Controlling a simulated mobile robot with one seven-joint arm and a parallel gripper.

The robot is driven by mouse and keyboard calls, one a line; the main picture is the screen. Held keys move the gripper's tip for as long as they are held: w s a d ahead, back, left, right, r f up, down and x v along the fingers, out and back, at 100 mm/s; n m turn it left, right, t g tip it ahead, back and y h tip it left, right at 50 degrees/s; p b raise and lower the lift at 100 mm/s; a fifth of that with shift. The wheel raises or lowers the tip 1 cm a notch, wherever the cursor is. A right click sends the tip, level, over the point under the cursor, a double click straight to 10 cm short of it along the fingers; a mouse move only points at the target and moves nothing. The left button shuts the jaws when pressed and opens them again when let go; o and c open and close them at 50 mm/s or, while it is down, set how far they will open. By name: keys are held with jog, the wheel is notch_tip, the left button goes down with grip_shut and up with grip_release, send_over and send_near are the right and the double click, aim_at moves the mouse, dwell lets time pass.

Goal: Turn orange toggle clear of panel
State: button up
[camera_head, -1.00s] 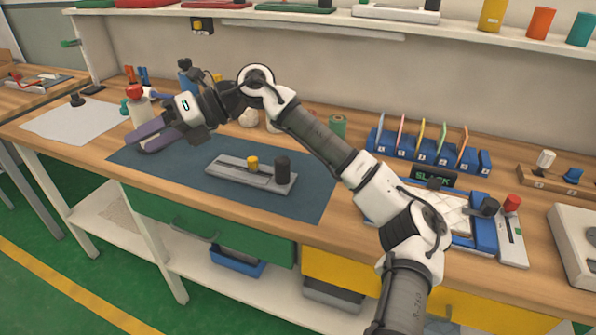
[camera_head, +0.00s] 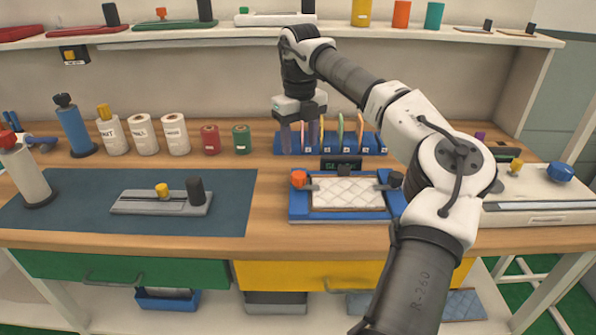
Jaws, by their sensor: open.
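The orange toggle (camera_head: 298,179) stands at the left rim of a blue fixture (camera_head: 345,217). A short grey bar at its base points right, towards the white quilted panel (camera_head: 345,195) lying in the fixture; whether it overlaps the panel edge is too small to tell. A black knob (camera_head: 396,179) with a similar bar is at the right rim. A dark clip (camera_head: 344,170) sits at the panel's back edge. My gripper (camera_head: 300,145) is open and empty, fingers pointing down, in the picture above the toggle and in front of the card rack, apart from the toggle.
A blue rack (camera_head: 366,145) of coloured cards and a black "SLACK" sign (camera_head: 341,164) stand behind the fixture. Spools and bottles line the back left. A grey slide block (camera_head: 135,202) lies on the dark mat (camera_head: 80,220). A white machine (camera_head: 545,190) is at the right.

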aim_at(299, 175)
notch_tip(299, 175, down, 9)
jog(key=shift+f+p, duration=0.15)
jog(key=shift+p, duration=0.4)
jog(key=shift+a, duration=0.1)
jog(key=c, duration=1)
jog(key=shift+o, duration=0.2)
